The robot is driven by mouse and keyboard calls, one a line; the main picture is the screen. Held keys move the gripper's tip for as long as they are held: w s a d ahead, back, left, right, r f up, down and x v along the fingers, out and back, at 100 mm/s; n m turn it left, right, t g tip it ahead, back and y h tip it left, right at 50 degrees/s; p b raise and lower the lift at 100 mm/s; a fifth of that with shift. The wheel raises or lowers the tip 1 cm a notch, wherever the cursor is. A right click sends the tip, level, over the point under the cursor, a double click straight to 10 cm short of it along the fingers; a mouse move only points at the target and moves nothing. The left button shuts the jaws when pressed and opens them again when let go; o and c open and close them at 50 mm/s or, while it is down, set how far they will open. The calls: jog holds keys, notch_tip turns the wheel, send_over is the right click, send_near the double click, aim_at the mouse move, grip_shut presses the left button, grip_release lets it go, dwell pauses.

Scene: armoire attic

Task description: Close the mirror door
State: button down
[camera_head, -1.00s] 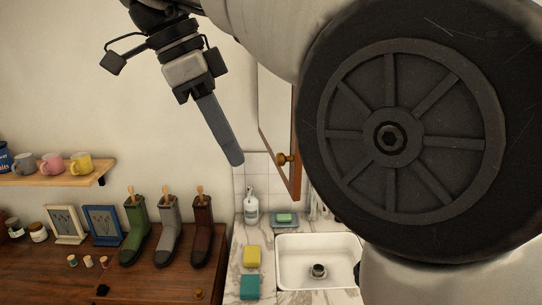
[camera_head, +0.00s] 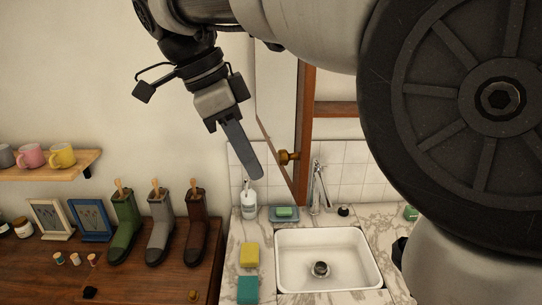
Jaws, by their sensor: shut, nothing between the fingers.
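The mirror door (camera_head: 275,98) stands ajar above the sink counter, swung out from its wooden cabinet frame (camera_head: 304,125). A round brass knob (camera_head: 287,156) sits low at the door's edge. My gripper (camera_head: 254,172) points down and to the right, its fingers shut and empty. In the picture its tips lie just left of the door's lower part and the knob. I cannot tell whether they touch the door. My arm hides the top of the door and the cabinet.
Below are the sink (camera_head: 328,262), faucet (camera_head: 317,190), soap bottle (camera_head: 249,203), soap dish (camera_head: 284,213) and two sponges (camera_head: 249,255). To the left, boots (camera_head: 158,225) and picture frames (camera_head: 91,221) stand on a wooden top; mugs (camera_head: 62,156) sit on a shelf.

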jog(key=d, duration=0.3)
jog(key=w+d+f, duration=0.1)
jog(key=shift+d, duration=0.2)
